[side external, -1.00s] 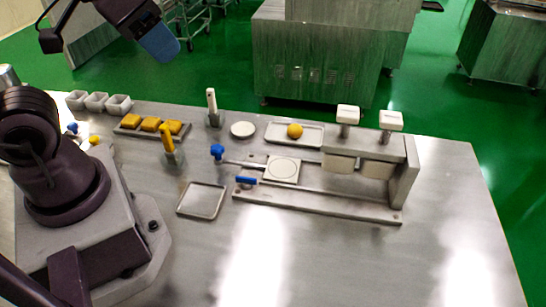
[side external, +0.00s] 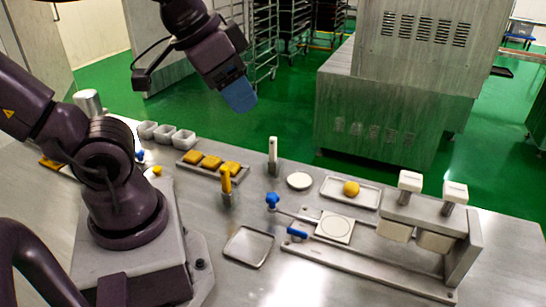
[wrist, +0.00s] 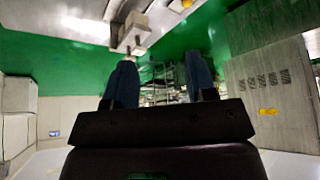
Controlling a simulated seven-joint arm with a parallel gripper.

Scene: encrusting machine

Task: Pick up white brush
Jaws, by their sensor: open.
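The white brush (side external: 273,152) stands upright in a small metal holder behind the middle of the table, in the side view. My gripper (side external: 240,95) is up in the air, above and to the left of the brush in the picture, and apart from it. Its blue fingers point down and to the right. In the wrist view, the two blue fingers of my gripper (wrist: 162,80) are spread with nothing between them. I cannot make out the brush in the wrist view.
A yellow-handled brush (side external: 226,180) stands in a holder in front. A tray of yellow blocks (side external: 188,163) and white cups (side external: 165,135) lie to the left. A white round dish (side external: 299,181) and a metal press (side external: 425,222) are to the right. An empty tray (side external: 248,247) lies in front.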

